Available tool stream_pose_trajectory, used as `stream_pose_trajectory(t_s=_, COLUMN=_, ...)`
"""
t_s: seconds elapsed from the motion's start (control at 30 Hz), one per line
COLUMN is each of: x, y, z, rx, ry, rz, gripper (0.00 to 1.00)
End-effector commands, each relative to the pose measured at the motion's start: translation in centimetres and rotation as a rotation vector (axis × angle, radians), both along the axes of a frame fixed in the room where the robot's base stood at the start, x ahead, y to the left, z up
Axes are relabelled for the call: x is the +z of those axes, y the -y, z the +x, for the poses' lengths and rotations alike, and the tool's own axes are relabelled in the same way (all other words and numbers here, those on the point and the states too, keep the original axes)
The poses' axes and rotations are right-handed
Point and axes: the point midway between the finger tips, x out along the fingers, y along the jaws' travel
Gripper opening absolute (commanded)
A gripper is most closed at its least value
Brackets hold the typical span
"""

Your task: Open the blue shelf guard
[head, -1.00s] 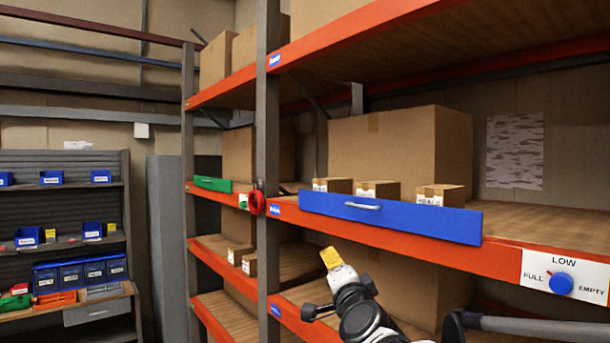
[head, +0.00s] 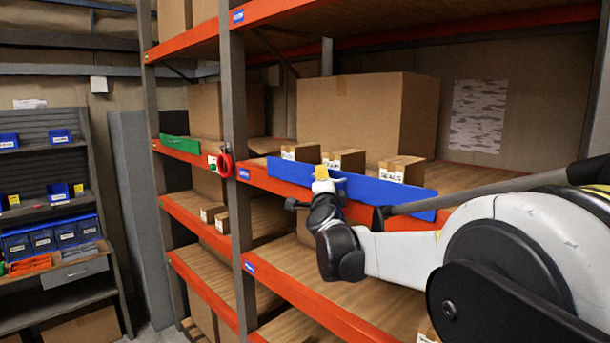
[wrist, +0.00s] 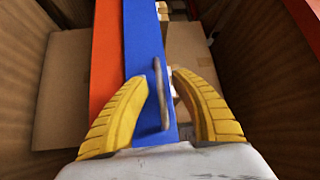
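The blue shelf guard (head: 291,171) stands upright along the front edge of the middle shelf, in front of several small boxes. In the wrist view the guard (wrist: 144,40) runs up the middle, with its metal handle (wrist: 161,95) sticking out. My gripper (head: 321,172) is at the guard's front, around the middle of its length, and hides most of the handle in the head view. In the wrist view the yellow fingers of my gripper (wrist: 162,78) are apart, with the handle between them. I see a gap on both sides, so the fingers are not closed on it.
Small labelled boxes (head: 343,160) and a large carton (head: 350,110) sit behind the guard. A green guard (head: 179,145) and a red ring (head: 225,165) are to the left by the grey upright (head: 233,110). My arm covers the lower right.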

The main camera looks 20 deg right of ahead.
Motion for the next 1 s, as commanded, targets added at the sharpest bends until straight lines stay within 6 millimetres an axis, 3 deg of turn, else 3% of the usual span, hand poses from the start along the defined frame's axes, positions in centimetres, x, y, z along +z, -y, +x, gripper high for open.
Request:
stream_pose_trajectory(t_s=0.37, x=0.07, y=0.37, z=0.83, rx=0.001, ry=0.0, rz=0.0, gripper=0.3)
stream_pose_trajectory(t_s=0.4, x=0.07, y=0.37, z=0.82, rx=0.001, ry=0.0, rz=0.0, gripper=0.27)
stream_pose_trajectory(t_s=0.5, x=0.07, y=0.36, z=0.82, rx=0.001, ry=0.0, rz=0.0, gripper=0.0)
stream_pose_trajectory(t_s=1.0, x=-0.1, y=0.27, z=0.77, rx=0.0, ry=0.008, rz=-0.021, gripper=0.0)
